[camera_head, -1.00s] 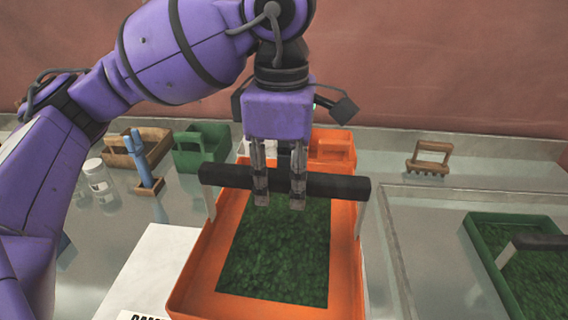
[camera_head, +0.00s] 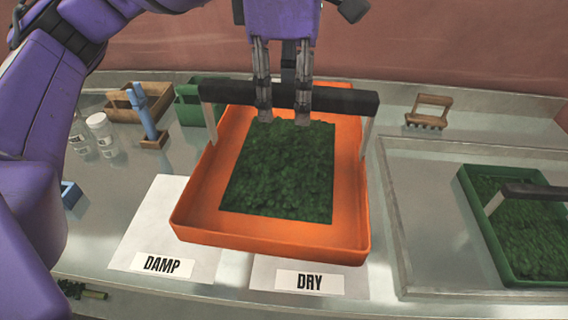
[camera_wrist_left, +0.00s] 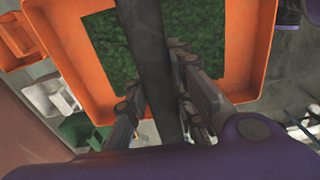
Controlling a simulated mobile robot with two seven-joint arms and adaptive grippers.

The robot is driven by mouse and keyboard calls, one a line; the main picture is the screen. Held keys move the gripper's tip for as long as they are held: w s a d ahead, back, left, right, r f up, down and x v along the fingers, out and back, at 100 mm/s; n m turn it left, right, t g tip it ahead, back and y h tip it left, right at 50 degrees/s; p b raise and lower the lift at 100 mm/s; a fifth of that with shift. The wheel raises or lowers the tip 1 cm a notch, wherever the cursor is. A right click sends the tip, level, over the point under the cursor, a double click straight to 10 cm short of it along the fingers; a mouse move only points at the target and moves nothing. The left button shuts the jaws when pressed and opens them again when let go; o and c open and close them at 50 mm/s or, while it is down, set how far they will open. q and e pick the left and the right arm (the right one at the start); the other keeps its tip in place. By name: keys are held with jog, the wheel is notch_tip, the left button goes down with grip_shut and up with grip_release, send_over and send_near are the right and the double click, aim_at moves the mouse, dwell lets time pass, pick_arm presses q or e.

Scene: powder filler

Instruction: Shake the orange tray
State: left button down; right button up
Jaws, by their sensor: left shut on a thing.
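The orange tray (camera_head: 350,235) holds a square of dark green leafy material (camera_head: 282,172). A black handle bar (camera_head: 345,101) spans it on pale uprights. My left gripper (camera_head: 284,118) is shut on the handle bar, one finger on each side. In the left wrist view the bar (camera_wrist_left: 150,60) runs between the fingers (camera_wrist_left: 165,112), with the tray's orange rim (camera_wrist_left: 252,50) beyond. The tray is held above the table, over the white cards, with its front edge facing me. My right gripper is not in view.
White cards marked DAMP (camera_head: 162,264) and DRY (camera_head: 309,281) lie below the tray. A green tray (camera_head: 487,238) stands at the right.

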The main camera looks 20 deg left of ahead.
pick_arm(q)
jog(key=shift+r, duration=0.85)
jog(key=shift+a, duration=0.1)
